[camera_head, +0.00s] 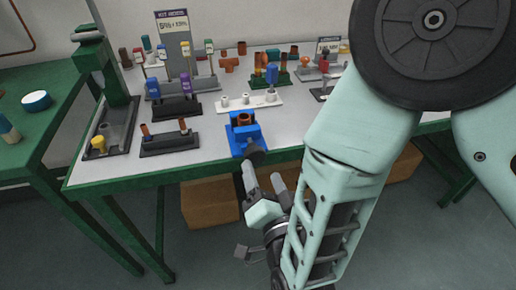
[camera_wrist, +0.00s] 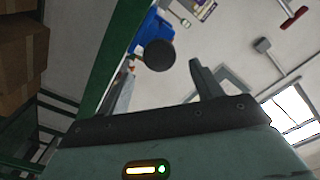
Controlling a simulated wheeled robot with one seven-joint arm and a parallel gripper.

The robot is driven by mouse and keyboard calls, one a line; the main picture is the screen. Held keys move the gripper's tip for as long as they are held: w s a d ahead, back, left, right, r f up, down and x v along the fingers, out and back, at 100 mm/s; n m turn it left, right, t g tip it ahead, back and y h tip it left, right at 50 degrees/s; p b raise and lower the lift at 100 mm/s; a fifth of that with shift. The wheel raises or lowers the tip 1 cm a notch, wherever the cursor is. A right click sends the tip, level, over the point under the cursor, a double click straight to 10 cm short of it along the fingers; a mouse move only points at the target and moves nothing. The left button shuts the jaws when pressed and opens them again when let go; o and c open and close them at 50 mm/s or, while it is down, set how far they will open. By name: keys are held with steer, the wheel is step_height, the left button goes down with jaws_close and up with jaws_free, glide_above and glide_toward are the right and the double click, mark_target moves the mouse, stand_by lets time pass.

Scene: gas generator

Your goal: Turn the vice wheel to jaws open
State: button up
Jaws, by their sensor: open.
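The blue vice (camera_head: 240,138) stands at the front edge of the grey bench, with a copper-coloured fitting (camera_head: 245,118) at its top. Its dark round wheel (camera_head: 257,156) faces the front, partly hidden by my gripper. My gripper (camera_head: 263,172) is open and empty just in front of the bench edge, its fingers pointing towards the wheel. In the wrist view the wheel (camera_wrist: 160,55) shows as a dark disc ahead, between the lines of the two fingers, with the blue vice (camera_wrist: 153,27) behind it. I cannot tell whether a finger touches the wheel, nor how far the jaws stand apart.
The bench (camera_head: 95,172) holds a black rack (camera_head: 170,143) left of the vice, a white rack (camera_head: 250,103) behind it, and a green press (camera_head: 118,85) at left. Cardboard boxes (camera_head: 210,203) stand underneath. A green table (camera_head: 45,110) is at far left.

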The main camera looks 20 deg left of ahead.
mark_target(257, 158)
steer(key=x, duration=0.6)
steer(key=shift+w+a+p, duration=0.2)
steer(key=shift+w+p, duration=0.1)
steer(key=c, duration=1)
